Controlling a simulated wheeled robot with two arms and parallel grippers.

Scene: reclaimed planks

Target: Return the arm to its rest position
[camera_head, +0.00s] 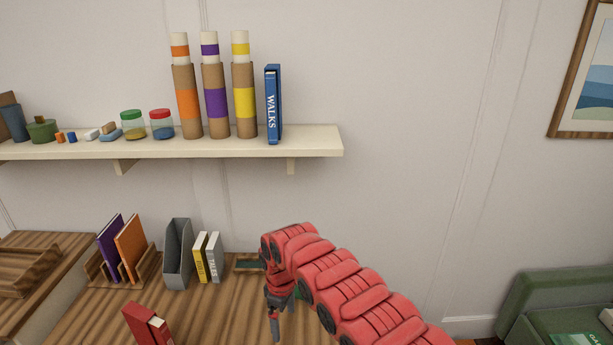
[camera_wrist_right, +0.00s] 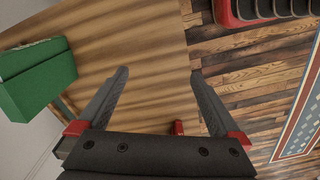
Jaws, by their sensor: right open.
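My right arm (camera_head: 345,285), red and segmented, comes in from the lower right of the head view and bends down at its end. My right gripper (camera_head: 275,335) points down over the wooden desk (camera_head: 225,310). My left gripper is in neither view.
A green block-like object (camera_wrist_right: 38,80) lies beside the fingers in the wrist view. The desk holds a grey file holder (camera_head: 177,255), upright books (camera_head: 207,258) and a red book (camera_head: 147,325). A shelf (camera_head: 320,142) with tubes hangs above.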

